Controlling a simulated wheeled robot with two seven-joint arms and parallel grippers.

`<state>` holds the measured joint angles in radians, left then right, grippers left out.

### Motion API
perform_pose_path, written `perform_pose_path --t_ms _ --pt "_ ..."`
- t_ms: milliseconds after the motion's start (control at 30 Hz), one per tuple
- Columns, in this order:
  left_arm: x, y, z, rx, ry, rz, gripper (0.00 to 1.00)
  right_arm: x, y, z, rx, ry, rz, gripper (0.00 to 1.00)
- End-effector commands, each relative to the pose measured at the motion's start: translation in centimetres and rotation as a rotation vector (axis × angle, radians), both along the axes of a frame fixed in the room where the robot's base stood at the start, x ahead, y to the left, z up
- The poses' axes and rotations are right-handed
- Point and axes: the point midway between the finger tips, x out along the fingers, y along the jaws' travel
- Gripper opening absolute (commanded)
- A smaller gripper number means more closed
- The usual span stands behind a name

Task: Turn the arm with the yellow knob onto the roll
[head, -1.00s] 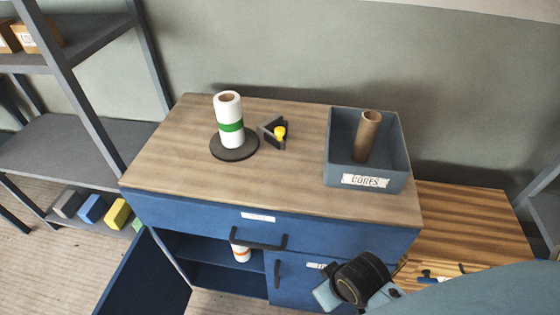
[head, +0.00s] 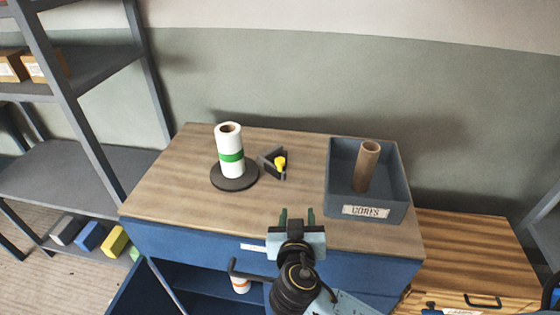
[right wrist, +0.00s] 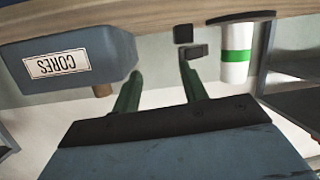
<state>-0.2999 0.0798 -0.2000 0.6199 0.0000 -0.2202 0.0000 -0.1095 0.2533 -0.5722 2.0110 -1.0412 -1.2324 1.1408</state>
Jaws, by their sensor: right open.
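A white roll with a green band (head: 229,140) stands upright on a round dark base (head: 234,178) on the cabinet top; it also shows in the right wrist view (right wrist: 236,68). Just right of it is a small dark angled arm (head: 270,163) with a yellow knob (head: 281,163), apart from the roll. In the right wrist view its dark parts (right wrist: 194,52) show between and beyond my fingers. My right gripper (head: 297,214) is open and empty at the cabinet's front edge, nearer me than the arm. My left gripper is not in view.
A grey bin labelled CORES (head: 402,200) stands on the right of the wooden top (head: 180,185), with a brown tube (head: 367,166) in it. Below are a drawer handle and an open compartment holding another roll (head: 240,285). Shelves (head: 70,150) stand left. The top's middle is clear.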

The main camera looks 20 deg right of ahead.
Motion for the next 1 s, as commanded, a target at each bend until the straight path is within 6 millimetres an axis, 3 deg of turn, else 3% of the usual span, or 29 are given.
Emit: perform_pose_path --t_ms 133,333,467,800,1000 --pt "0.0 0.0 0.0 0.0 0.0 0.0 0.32 2.5 1.8 2.6 -0.032 -0.208 0.051 0.43" --pt "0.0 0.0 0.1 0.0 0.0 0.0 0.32 3.6 2.5 3.7 -0.038 -0.293 0.081 0.43" --pt "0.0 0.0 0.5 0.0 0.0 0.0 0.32 5.1 1.8 3.9 -0.04 -0.294 0.079 0.43" --pt "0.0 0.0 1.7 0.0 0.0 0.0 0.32 11.6 -1.2 3.9 -0.04 -0.291 0.079 0.43" --pt "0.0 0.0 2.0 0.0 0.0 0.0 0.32 14.2 -2.3 3.7 -0.036 -0.289 0.078 0.43"
